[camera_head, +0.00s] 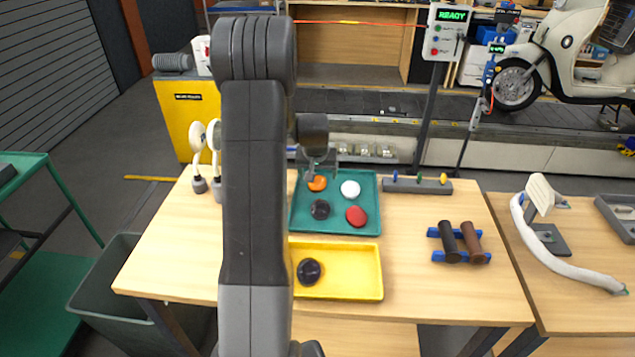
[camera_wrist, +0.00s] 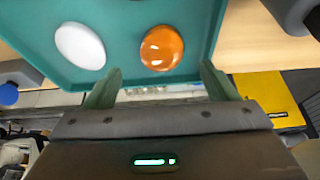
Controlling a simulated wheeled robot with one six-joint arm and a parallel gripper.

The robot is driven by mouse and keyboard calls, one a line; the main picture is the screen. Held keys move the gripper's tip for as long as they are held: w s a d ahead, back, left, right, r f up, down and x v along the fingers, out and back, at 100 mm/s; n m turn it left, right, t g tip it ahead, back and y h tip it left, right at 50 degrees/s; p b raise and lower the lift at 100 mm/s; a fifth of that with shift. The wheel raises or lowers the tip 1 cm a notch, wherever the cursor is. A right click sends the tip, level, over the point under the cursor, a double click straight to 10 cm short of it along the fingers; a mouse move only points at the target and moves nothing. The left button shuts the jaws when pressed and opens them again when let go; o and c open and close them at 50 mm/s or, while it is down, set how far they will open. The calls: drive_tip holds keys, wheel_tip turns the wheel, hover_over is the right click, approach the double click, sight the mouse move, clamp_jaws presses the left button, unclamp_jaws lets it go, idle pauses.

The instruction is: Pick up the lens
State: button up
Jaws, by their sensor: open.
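Several rounded lenses lie in the teal tray (camera_head: 337,231): an orange one (camera_head: 318,185), a white one (camera_head: 350,189), a black one (camera_head: 320,210) and a red one (camera_head: 356,216). Another dark lens (camera_head: 309,271) lies in the yellow tray (camera_head: 366,287). My gripper (camera_head: 318,168) is at the far left part of the teal tray, by the orange lens. In the wrist view, my open gripper (camera_wrist: 160,86) has the orange lens (camera_wrist: 161,48) ahead between the lines of its fingers, with nothing held. The white lens (camera_wrist: 80,46) is to the left there.
A grey bar with coloured pegs (camera_head: 415,185) stands right of the teal tray. Two rollers on a blue stand (camera_head: 459,243) lie further right. Round white-headed stands (camera_head: 198,150) are at the left. The table's right front is clear.

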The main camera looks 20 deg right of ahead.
sight(318, 181)
drive_tip(key=shift+p+x, duration=0.75)
drive_tip(key=shift+x, duration=1.55)
drive_tip(key=shift+a, duration=0.1)
drive_tip(key=c, duration=1.1)
